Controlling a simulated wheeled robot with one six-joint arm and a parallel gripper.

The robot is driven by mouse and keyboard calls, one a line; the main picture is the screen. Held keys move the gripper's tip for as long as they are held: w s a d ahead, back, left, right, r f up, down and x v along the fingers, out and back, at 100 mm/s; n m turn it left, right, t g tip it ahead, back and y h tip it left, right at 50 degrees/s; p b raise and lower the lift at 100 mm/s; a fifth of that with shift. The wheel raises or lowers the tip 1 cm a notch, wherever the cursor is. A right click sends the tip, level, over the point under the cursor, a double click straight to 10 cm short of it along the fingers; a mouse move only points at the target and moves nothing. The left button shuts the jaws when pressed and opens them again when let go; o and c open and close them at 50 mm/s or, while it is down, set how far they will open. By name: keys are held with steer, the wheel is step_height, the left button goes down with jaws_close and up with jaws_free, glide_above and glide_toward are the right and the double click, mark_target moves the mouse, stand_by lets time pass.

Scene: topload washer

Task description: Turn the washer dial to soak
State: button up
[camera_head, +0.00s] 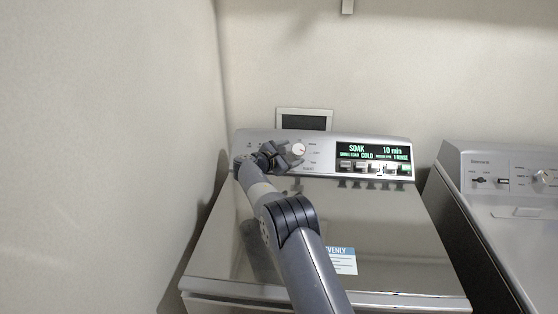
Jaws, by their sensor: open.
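The washer (380,240) stands in the middle with its lid closed. Its dial (299,149) is a round white knob with a small reddish mark, on the back control panel. The lit display (373,152) reads SOAK, 10 min and COLD in green and white. My gripper (293,157) is at the panel, just left of and slightly below the dial. It is open, with its fingers close to the dial's left side. I cannot tell whether they touch it. My arm covers part of the lid and the panel's left end.
A row of buttons (376,168) sits under the display. A second machine (510,205) with its own knobs stands at the right, past a narrow dark gap. A wall (100,150) is close on the left. A blue-and-white label (343,261) lies on the lid.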

steer(key=b+v, duration=0.1)
steer(key=v, duration=0.5)
steer(key=shift+s+a, duration=0.2)
